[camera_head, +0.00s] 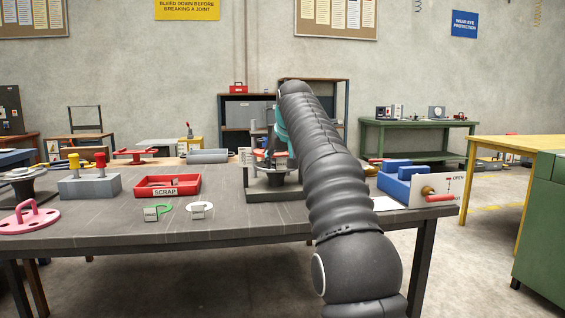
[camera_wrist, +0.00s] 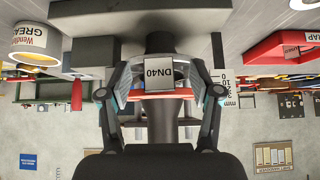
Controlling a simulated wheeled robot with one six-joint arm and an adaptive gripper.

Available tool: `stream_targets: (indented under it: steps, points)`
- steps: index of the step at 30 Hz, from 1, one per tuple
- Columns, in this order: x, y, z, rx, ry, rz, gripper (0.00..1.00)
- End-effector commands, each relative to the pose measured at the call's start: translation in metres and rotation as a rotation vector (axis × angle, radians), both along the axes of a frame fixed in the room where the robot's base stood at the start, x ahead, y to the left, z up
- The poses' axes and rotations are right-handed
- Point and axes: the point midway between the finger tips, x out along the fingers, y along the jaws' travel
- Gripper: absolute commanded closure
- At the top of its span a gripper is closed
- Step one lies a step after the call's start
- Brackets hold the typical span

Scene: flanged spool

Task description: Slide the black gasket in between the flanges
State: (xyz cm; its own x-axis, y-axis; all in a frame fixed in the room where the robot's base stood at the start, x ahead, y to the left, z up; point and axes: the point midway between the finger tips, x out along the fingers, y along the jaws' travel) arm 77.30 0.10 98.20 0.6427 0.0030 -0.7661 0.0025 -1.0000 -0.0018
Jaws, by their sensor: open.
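The dark flanged spool (camera_head: 285,177) stands on a grey base plate (camera_head: 272,196) at the middle of the bench, partly hidden by my arm. The wrist view is upside down and shows the spool's dark neck (camera_wrist: 160,42) ahead of my gripper. A grey block marked DN40 (camera_wrist: 159,73) sits between the fingers of my gripper (camera_wrist: 160,92), which are spread on either side of it. An orange-red edge (camera_wrist: 178,93) shows just beside the block. I cannot make out the black gasket's ring or whether it lies between the flanges.
A red SCRAP tray (camera_head: 167,186), a green tabbed gasket (camera_head: 158,212) and a white one (camera_head: 200,208) lie left of the spool. A grey block with yellow and red knobs (camera_head: 90,186) stands farther left. A grease tub (camera_wrist: 36,43) is near.

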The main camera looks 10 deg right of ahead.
Motion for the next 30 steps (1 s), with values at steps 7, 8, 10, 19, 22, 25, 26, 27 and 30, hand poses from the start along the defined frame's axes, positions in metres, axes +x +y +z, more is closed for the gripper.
stream_targets:
  steps: [7,8,10,19,22,25,26,27,30]
  points:
    - [-0.021,0.000,0.026,0.000,-0.004,0.000,0.36]
    - [-0.024,0.000,0.031,0.000,-0.005,0.000,0.36]
    - [-0.034,0.000,0.042,0.000,-0.005,0.000,0.36]
    - [-0.066,0.000,0.080,0.000,-0.003,0.000,0.36]
    - [-0.071,0.000,0.086,0.000,-0.002,0.000,0.36]
    - [-0.074,0.000,0.089,0.000,-0.001,0.000,0.36]
    - [-0.075,0.000,0.090,0.000,-0.001,0.000,0.36]
    - [-0.077,0.000,0.091,0.000,0.000,0.000,0.36]
    - [-0.085,0.000,0.092,0.000,0.006,0.000,0.36]
